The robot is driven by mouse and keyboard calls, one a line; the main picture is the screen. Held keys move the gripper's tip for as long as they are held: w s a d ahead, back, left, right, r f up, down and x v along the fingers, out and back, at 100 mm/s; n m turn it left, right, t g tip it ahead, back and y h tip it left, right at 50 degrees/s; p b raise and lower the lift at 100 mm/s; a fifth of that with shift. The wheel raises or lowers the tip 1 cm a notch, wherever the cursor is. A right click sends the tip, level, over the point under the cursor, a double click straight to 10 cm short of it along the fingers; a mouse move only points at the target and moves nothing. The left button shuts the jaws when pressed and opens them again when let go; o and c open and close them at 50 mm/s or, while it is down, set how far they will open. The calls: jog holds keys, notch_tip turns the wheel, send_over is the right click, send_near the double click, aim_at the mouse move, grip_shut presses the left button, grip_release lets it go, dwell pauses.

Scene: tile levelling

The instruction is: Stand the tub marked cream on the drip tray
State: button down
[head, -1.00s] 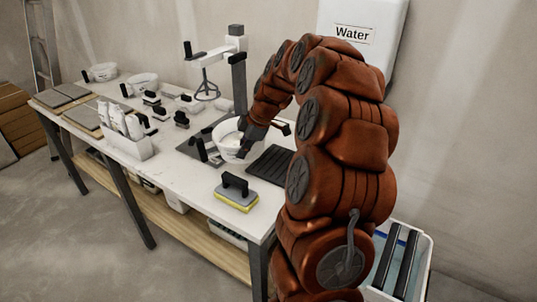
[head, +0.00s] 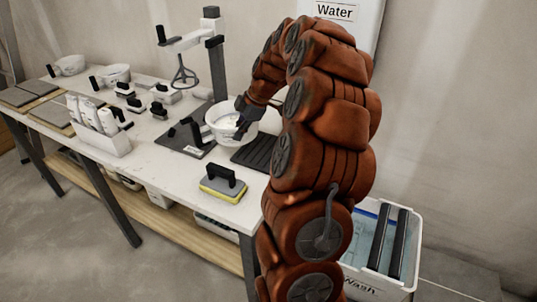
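A white tub (head: 216,127) with pale contents stands beside the mixing stand, at the stand's base plate. Any marking on it is too small to read, so I cannot tell whether it is the cream tub. My gripper (head: 241,128) is at the tub's right side, with its dark fingers against or just over the rim. I cannot tell whether they are closed on it. The drip tray (head: 256,154), black and ribbed, lies just to the right and front of the tub, with nothing visible on it. My arm hides its right end.
A mixing stand (head: 217,73) rises behind the tub; a black bracket (head: 187,132) is left of it. A yellow-edged sponge float (head: 222,187) lies near the front edge. Two more tubs (head: 114,74) (head: 70,65) stand far left. A wash bin (head: 383,250) is at right.

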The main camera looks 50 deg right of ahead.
jog(key=s+d+r+b, duration=0.3)
jog(key=s+d, duration=0.4)
jog(key=s, duration=0.1)
jog(key=shift+y, duration=0.3)
jog(key=shift+d+f+p, duration=0.15)
jog(key=shift+f+p, duration=0.15)
jog(key=shift+f, duration=4.7)
jog(key=shift+f, duration=0.2)
jog(key=c, duration=1.3)
grip_release()
jog(key=shift+r, duration=0.25)
